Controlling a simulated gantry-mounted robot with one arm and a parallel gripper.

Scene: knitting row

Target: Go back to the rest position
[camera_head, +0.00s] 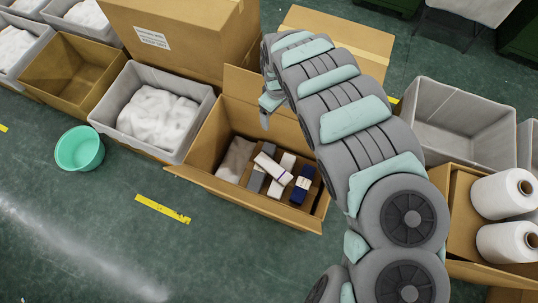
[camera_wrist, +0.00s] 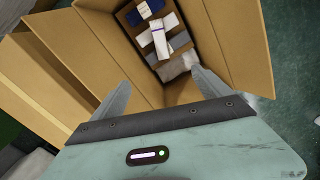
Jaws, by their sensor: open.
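In the head view my arm arches in from the lower right, and the gripper end (camera_head: 267,108) hangs at the back edge of the same box (camera_head: 200,150). Inside the box lie several small white, grey and navy packages. A white one with a dark band (camera_head: 273,168) lies slantwise on top of the others. No package touches the fingers.
A grey bin of white material (camera_head: 205,98) stands left of the box, with a mint bucket (camera_head: 80,149) on the floor. A large closed carton (camera_head: 185,40) stands behind. An empty grey bin (camera_head: 460,115) and white yarn cones (camera_head: 503,194) are right. The front floor is clear.

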